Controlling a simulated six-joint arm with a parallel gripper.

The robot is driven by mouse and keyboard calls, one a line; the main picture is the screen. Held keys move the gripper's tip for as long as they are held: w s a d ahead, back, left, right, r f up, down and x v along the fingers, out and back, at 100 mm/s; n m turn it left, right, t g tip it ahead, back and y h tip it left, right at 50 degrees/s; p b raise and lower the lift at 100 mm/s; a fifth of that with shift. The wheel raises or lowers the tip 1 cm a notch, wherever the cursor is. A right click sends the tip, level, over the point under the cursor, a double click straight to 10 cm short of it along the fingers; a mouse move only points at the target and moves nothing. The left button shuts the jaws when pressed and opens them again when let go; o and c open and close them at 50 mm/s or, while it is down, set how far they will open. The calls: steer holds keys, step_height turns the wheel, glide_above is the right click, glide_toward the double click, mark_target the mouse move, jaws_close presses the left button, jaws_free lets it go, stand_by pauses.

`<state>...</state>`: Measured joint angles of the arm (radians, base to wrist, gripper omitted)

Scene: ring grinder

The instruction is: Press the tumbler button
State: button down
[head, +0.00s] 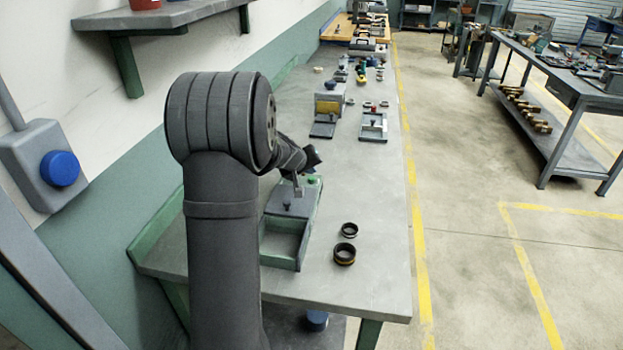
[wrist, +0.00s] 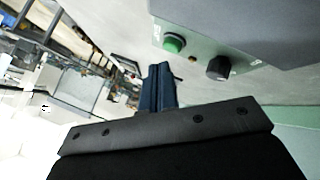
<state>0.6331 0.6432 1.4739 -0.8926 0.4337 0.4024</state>
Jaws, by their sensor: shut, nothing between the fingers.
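The tumbler (head: 282,238) is a green-walled box with a grey top and an open front tray, near the left side of the bench. Its green button (head: 312,179) shows at the far right corner. In the wrist view the green button (wrist: 174,43) sits on a green panel beside a black knob (wrist: 219,68). My gripper (head: 298,191) is over the box, its fingers close to the button in the head view. In the wrist view my gripper (wrist: 161,66) is shut and empty, its tips just below the button in the picture. I cannot tell whether they touch the panel.
Two dark rings (head: 345,254) lie on the bench (head: 375,210) right of the tumbler. Farther back stand a yellow-and-grey machine (head: 328,105) and a small tray fixture (head: 373,127). A wall shelf (head: 150,18) hangs at upper left. The bench's right edge is clear.

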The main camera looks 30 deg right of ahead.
mark_target(310, 184)
stand_by(0.4)
steer(key=shift+f, duration=0.45)
steer(key=shift+f, duration=0.55)
stand_by(0.5)
steer(key=shift+r, duration=1)
steer(key=shift+r, duration=2.5)
